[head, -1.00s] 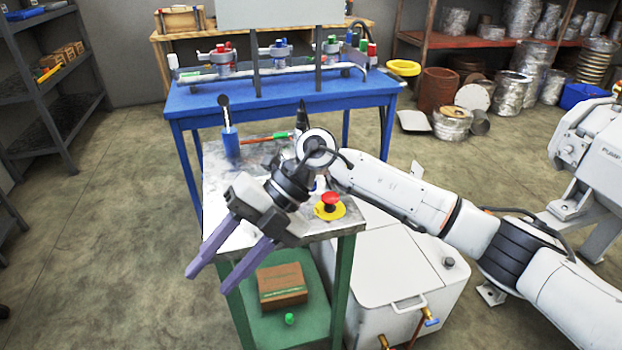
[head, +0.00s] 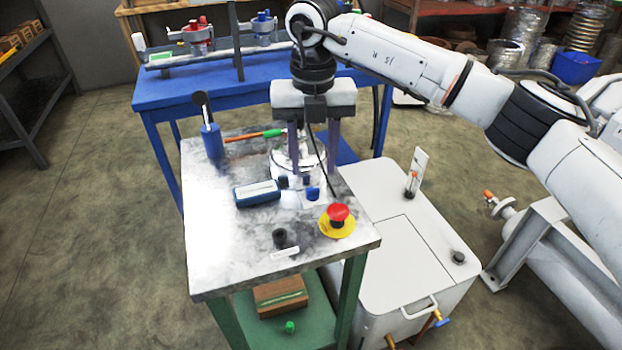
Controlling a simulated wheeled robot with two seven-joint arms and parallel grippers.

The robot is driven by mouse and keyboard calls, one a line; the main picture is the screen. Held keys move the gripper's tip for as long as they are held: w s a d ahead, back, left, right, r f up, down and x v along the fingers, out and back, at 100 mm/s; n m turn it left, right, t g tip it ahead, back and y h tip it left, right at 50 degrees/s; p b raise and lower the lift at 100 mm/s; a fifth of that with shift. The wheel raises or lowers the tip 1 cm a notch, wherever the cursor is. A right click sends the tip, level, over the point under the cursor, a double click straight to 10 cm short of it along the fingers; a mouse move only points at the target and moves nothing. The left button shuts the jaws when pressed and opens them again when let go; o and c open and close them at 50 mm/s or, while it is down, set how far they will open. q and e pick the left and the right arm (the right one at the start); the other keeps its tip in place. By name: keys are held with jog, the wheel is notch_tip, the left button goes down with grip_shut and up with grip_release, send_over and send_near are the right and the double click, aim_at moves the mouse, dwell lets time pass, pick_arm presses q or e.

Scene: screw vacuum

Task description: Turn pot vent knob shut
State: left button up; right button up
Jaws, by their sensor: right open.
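A shiny round pot (head: 285,163) stands on the metal-topped table (head: 220,245), partly hidden by my right gripper. Small dark knobs (head: 283,182) and a blue knob (head: 312,194) show at its front; I cannot tell which one is the vent knob. My right gripper (head: 313,170) points down with its two purple fingers apart, over and in front of the pot. Nothing shows between the fingers, and I cannot tell whether they touch the pot. My left gripper is out of view.
A red emergency button (head: 338,214) on a yellow base sits at the table's right edge. A blue-cased gauge (head: 256,194), a black knob (head: 281,238) and a blue handle holder (head: 212,142) also stand on top. A blue bench (head: 170,97) is behind.

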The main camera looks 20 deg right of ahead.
aim_at(313, 188)
notch_tip(313, 188, down, 6)
jog(key=shift+f, duration=0.25)
jog(key=c, duration=1)
jog(key=shift+n, duration=0.3)
jog(key=n, duration=0.2)
jog(key=shift+r+n, duration=0.1)
jog(key=shift+n, duration=0.3)
jog(key=shift+w+n, duration=0.1)
jog(key=shift+n, duration=1.8)
jog(key=o, duration=1)
